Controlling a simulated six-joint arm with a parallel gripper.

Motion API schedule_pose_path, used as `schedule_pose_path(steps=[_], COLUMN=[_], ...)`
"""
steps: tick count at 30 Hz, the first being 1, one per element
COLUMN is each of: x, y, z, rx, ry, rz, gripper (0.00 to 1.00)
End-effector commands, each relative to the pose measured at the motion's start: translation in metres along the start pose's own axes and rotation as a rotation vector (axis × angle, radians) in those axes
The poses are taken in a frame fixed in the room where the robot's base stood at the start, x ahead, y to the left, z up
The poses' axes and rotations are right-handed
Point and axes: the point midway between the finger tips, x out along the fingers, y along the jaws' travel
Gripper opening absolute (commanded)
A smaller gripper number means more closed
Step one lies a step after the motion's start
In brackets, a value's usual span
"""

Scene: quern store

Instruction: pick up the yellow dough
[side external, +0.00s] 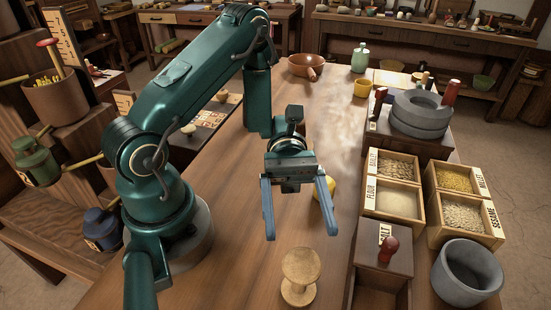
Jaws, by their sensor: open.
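The yellow dough (318,191) lies on the wooden table. Only part of it shows, because my gripper's right finger is in front of it in the picture. My gripper (298,216) points down over the table with its two blue fingers spread wide. Nothing is between the fingers. The dough appears behind and beside the right finger; whether they touch cannot be told from this view.
A wooden spool-shaped stand (300,275) is in front of my gripper. Grain boxes (393,183), a box with a red knob (386,262), a grey stone bowl (467,273) and a quern (420,113) line the right side. The middle table is clear.

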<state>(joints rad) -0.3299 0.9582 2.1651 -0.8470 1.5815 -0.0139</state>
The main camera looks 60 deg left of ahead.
Motion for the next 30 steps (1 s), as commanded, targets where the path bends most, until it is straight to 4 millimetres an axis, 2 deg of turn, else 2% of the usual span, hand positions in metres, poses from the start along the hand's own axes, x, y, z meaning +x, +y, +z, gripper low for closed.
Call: schedule_pose_path(steps=[7,12,18,30], x=[0.0,-0.033,-0.072,-0.148], y=[0.0,0.022,0.037,0.042], z=[0.038,0.034,0.033,0.034], rx=[0.005,-0.02,-0.062,-0.166], ry=[0.004,0.112,0.209,0.337], rz=[0.002,0.235,0.474,0.885], gripper=[0.84,0.84,0.84,0.84])
